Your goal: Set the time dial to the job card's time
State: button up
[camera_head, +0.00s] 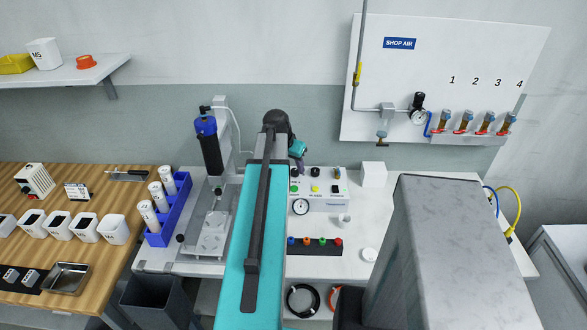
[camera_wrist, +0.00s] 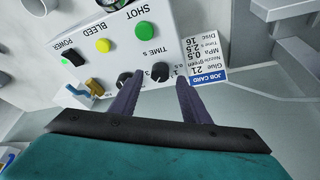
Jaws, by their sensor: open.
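The control panel shows upside down in the wrist view, with a dark round time dial (camera_wrist: 160,72) beside the lettering TIME S. My gripper (camera_wrist: 158,77) is open, its two purple-grey fingers on either side of this dial. I cannot tell whether they touch it. A second dark knob (camera_wrist: 125,79) sits by the left fingertip. The dial's setting is too small to read. The job card (camera_wrist: 206,58), white with a blue band, is right of the dial; its time line appears to read 2.5.
A green button (camera_wrist: 145,32), a yellow button (camera_wrist: 103,46) and a power switch (camera_wrist: 75,57) are on the panel. A small blue fitting (camera_wrist: 76,91) lies left of the fingers. A white box (camera_head: 373,174) stands right of the panel, and a dark rack (camera_head: 314,248) lies before it.

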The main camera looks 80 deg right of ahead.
jog(key=b+v, duration=0.1)
jog(key=v, duration=1)
jog(key=shift+r, duration=0.25)
dwell(0.4)
